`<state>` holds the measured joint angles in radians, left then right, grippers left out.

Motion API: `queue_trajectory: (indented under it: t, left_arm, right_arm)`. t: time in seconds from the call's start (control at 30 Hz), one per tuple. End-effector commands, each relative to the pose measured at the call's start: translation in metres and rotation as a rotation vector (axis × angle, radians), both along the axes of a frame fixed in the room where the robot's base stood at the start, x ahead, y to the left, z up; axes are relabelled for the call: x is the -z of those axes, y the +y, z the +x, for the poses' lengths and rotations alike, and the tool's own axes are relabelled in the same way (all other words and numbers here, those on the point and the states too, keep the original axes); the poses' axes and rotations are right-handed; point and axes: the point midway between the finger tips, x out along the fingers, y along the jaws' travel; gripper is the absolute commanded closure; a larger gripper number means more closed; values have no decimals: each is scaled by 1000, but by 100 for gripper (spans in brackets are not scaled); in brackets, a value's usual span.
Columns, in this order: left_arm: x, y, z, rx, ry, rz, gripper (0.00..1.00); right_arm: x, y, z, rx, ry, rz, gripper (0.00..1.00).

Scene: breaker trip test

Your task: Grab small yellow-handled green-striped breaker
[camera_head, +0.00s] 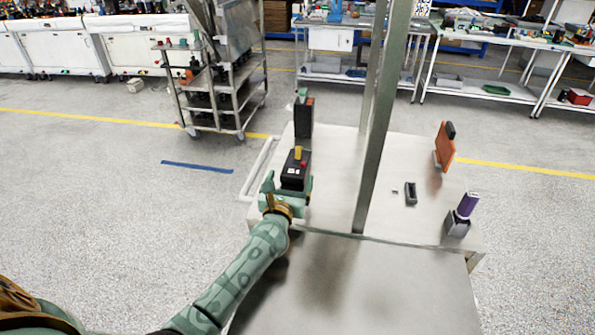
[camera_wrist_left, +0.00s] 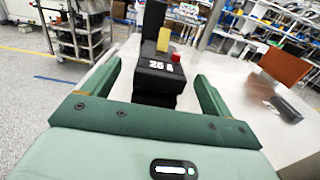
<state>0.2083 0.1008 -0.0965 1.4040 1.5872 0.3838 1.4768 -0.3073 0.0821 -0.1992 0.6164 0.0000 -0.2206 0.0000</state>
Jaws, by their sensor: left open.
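A small black breaker (camera_head: 295,170) with a yellow handle (camera_head: 297,153) and a red button stands on the pale table (camera_head: 335,200). I cannot make out a green stripe on it. My left gripper (camera_head: 289,184) is open, with its fingers reaching towards the breaker's near end. In the left wrist view the breaker (camera_wrist_left: 158,75) shows between the two open green fingers (camera_wrist_left: 157,72), with a gap on each side. It has white markings on its top. My right gripper is not in view.
A taller dark block with an orange side (camera_head: 303,117) stands just behind the breaker. A metal post (camera_head: 375,130) rises to the right. Further right are an orange panel (camera_head: 444,146), a small dark part (camera_head: 410,194) and a purple-topped piece (camera_head: 467,205).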

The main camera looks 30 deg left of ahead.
Motion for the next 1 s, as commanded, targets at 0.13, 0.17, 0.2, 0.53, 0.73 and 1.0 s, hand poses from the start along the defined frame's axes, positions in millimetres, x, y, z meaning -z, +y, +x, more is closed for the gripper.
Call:
queue_trajectory:
  t: [0.13,0.17,0.2,0.53,0.73,1.0]
  left_arm:
    - [1,3,12,0,1,0,15]
    - [1,4,15,0,1,0,15]
    - [2,4,19,0,-1,0,15]
    - [5,14,62,0,0,1,15]
    - [4,14,63,0,1,1,15]
    - [2,14,63,0,-3,1,81]
  right_arm:
    - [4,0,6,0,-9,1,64]
    - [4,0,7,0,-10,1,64]
    - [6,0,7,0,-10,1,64]
    - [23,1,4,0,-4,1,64]
    - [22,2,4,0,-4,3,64]
    - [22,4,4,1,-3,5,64]
